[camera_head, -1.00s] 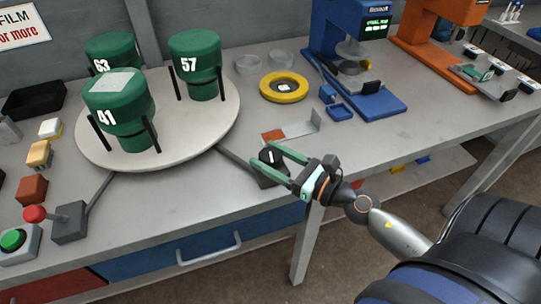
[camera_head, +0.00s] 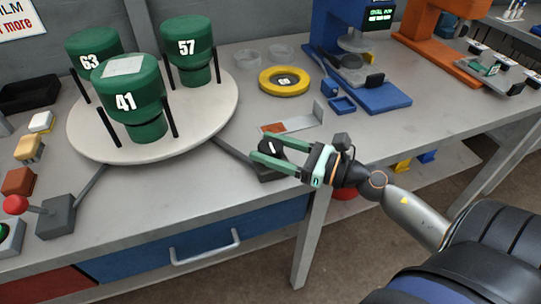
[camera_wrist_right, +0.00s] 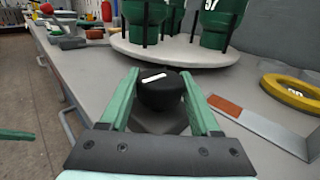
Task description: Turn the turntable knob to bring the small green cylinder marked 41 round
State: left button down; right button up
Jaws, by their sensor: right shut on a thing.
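The round turntable (camera_head: 205,130) carries several green cylinders with white numbers. The cylinder marked 41 (camera_head: 125,102) stands at the front, with a pale square on its top. The cylinder marked 63 (camera_head: 88,53) is at the back left and 57 (camera_head: 187,48) at the back right. The black knob (camera_wrist_right: 160,91) with a white line is on a dark base right of the turntable. My right gripper (camera_head: 268,150) is shut on the knob, one green finger on each side. In the right wrist view, a green bar at the left edge looks like part of my left gripper (camera_wrist_right: 16,134).
A yellow ring (camera_head: 285,71) and an angled metal plate (camera_head: 299,123) lie behind the knob. A blue machine (camera_head: 329,30) and an orange machine (camera_head: 421,48) stand farther right. A red-topped lever (camera_head: 15,205) stands at the front left.

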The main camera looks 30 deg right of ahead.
dwell(0.3)
jog(key=o, duration=1.4)
jog(key=shift+c, duration=0.2)
jog(key=shift+s+d+f, duration=0.1)
jog(key=shift+s+d, duration=0.05)
jog(key=shift+s, duration=0.1)
jog(key=b+v, duration=0.2)
jog(key=v, duration=1)
jog(key=shift+b, duration=0.3)
jog(key=shift+w, duration=0.1)
